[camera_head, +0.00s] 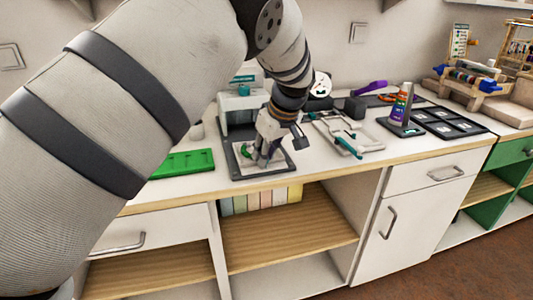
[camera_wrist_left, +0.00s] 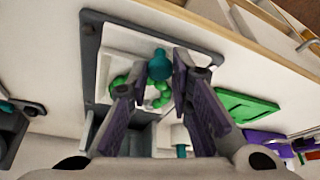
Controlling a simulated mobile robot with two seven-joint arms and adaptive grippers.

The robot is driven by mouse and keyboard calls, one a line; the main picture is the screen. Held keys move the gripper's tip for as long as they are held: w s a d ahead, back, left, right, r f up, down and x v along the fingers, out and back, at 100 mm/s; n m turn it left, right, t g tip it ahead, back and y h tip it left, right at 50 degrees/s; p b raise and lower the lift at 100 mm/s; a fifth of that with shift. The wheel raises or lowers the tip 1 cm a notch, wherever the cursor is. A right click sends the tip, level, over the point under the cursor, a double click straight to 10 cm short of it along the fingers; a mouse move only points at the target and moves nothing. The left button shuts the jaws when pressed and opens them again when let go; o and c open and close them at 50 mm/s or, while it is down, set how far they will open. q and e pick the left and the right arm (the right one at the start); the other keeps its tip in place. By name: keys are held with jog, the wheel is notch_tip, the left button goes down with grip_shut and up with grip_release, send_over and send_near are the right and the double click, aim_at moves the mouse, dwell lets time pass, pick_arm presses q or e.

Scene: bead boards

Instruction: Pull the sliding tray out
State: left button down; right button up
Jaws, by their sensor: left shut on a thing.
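The sliding tray (camera_head: 232,164) is a dark grey frame with a white plate inside, lying on the counter in front of a white press-like machine (camera_head: 237,108) with teal parts. In the left wrist view the tray (camera_wrist_left: 90,50) carries a ring of green beads (camera_wrist_left: 122,82) and a teal knob (camera_wrist_left: 159,66). My left gripper (camera_head: 262,158) reaches down over the tray. In the left wrist view its purple-grey fingers (camera_wrist_left: 158,78) stand either side of the knob, shut on it. The fingers partly hide the plate and beads. My right gripper is out of view.
A green board (camera_head: 184,163) lies left of the tray. A pale board with a teal tool (camera_head: 347,146) lies to its right, then a bottle (camera_head: 402,103) and a dark compartment tray (camera_head: 445,123). The counter's front edge (camera_head: 260,188) is close to the tray.

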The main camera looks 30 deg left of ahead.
pick_arm(q)
jog(key=shift+s+d+f, duration=0.15)
jog(key=shift+d+f, duration=0.05)
jog(key=c, duration=1.4)
grip_release()
jog(key=shift+r, duration=0.1)
jog(key=shift+c, duration=0.2)
jog(key=shift+r, duration=0.15)
jog(key=v, duration=1.1)
jog(key=shift+r, duration=0.35)
jog(key=shift+d, duration=0.1)
